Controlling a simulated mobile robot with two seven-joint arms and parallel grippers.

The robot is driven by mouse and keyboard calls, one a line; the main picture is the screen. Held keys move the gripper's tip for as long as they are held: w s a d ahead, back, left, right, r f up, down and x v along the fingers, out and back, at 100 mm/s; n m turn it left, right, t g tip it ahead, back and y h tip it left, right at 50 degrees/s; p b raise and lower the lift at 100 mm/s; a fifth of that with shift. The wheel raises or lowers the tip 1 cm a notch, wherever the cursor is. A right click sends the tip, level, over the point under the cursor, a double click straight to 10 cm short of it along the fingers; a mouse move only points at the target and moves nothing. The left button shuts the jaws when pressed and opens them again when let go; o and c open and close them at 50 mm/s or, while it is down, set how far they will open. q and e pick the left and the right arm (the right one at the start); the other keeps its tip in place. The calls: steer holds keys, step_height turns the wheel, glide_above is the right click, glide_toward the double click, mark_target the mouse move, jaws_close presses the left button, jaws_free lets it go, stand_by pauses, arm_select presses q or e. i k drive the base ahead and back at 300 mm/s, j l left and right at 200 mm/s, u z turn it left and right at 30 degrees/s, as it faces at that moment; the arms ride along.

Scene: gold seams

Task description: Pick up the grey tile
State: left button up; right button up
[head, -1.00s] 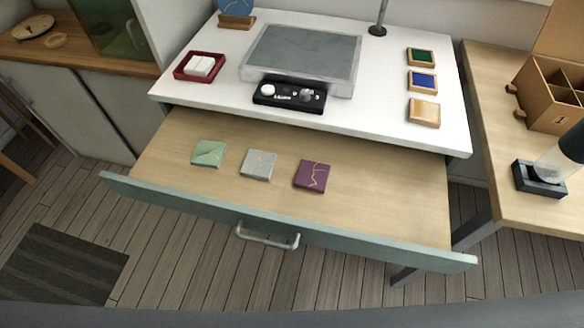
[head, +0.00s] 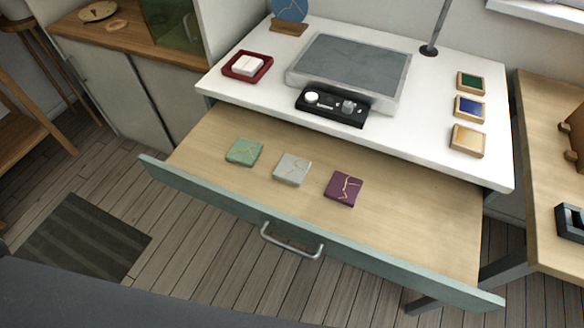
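The grey tile (head: 291,169) lies flat in the open drawer (head: 400,210), with thin gold seams on its top. It is the middle one of three tiles in a row. A green tile (head: 244,152) lies to its left and a purple tile (head: 344,188) with bright gold seams to its right, each apart from it. Neither of my grippers is in view.
The drawer's front panel with a metal handle (head: 291,243) faces me. Above is a white worktop (head: 225,85) with a grey slab (head: 350,68), a black tray (head: 332,107), a red tray (head: 247,66) and three colour pads (head: 469,109). A wooden table (head: 545,220) stands right.

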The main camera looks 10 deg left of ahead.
mark_target(291, 170)
steer(key=l+u, duration=0.2)
steer(key=l, duration=0.25)
steer(key=k+l+u, duration=0.2)
steer(key=l, duration=0.2)
steer(key=l+u, duration=0.15)
steer(key=l, duration=0.3)
steer(key=k+l+u, duration=0.2)
steer(key=l, duration=0.2)
steer(key=i, duration=0.1)
